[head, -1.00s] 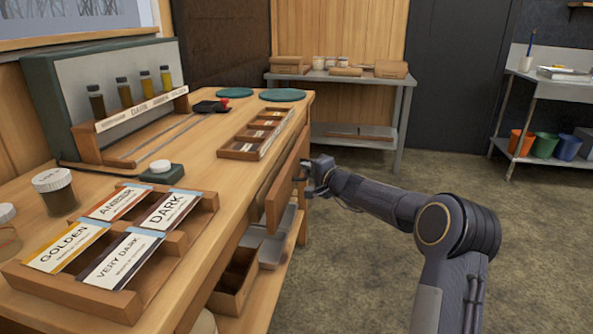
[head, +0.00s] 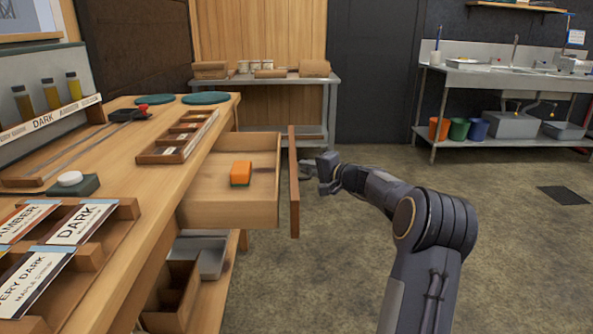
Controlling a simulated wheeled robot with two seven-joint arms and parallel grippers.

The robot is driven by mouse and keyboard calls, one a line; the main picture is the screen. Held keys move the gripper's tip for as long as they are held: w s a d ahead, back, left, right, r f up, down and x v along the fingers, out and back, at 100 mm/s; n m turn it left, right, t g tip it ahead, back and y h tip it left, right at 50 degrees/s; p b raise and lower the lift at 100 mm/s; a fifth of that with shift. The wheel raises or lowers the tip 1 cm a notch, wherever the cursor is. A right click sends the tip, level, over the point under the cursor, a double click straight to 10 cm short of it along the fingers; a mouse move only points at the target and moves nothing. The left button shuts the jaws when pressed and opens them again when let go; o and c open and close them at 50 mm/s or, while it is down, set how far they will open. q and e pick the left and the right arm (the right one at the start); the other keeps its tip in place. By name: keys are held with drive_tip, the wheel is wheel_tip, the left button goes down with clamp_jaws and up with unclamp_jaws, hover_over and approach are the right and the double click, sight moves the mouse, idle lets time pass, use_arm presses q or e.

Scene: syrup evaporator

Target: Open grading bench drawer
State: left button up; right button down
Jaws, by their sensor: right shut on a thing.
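The grading bench (head: 190,178) runs along the left side of the head view. Its drawer (head: 222,212) stands pulled out to the right, and its inside shows. An orange sponge-like block (head: 241,173) lies in the drawer. The drawer's front panel (head: 294,185) stands upright at the outer end. My right gripper (head: 308,176) is at the outer face of this panel, shut on the drawer's handle, which is mostly hidden by the fingers and seen edge-on. My left gripper is out of view.
Grade cards (head: 80,222), a divided wooden tray (head: 178,136) and bottles stand on the bench. An open wooden box (head: 172,298) is on the shelf below the drawer. A metal table (head: 300,80) stands behind.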

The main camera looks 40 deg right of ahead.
drive_tip(key=shift+s+d+f, duration=0.1)
drive_tip(key=shift+s+d, duration=0.05)
drive_tip(key=c, duration=1.5)
unclamp_jaws()
drive_tip(key=s, duration=0.2)
drive_tip(key=s+r, duration=0.1)
drive_tip(key=s, duration=0.2)
drive_tip(key=s+d, duration=0.1)
drive_tip(key=s, duration=0.1)
drive_tip(key=shift+s+r, duration=0.15)
drive_tip(key=shift+s, duration=0.2)
